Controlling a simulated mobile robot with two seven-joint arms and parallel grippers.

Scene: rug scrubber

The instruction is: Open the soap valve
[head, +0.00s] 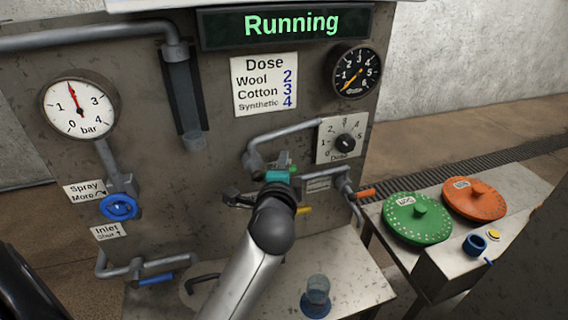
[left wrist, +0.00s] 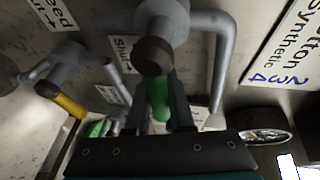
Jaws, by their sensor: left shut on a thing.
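The valve with the green handle (left wrist: 158,100) sits on grey pipework at the middle of the machine panel. In the left wrist view the handle lies between the two fingers of my left gripper (left wrist: 158,108), which is shut on it. In the head view my left gripper (head: 280,178) reaches the panel from below, and only a small part of the green handle (head: 293,169) shows past it. The valve body (left wrist: 155,50) shows a dark round end in the left wrist view. The exact angle of the handle is hard to tell. My right gripper is not in view.
A yellow-handled valve (left wrist: 62,102) is close beside the green one. The dose dial (head: 345,142) is above right, and an orange handle (head: 367,192) sticks out at right. A blue wheel (head: 119,207) is at left. A side table holds green (head: 408,225) and orange (head: 470,205) lids.

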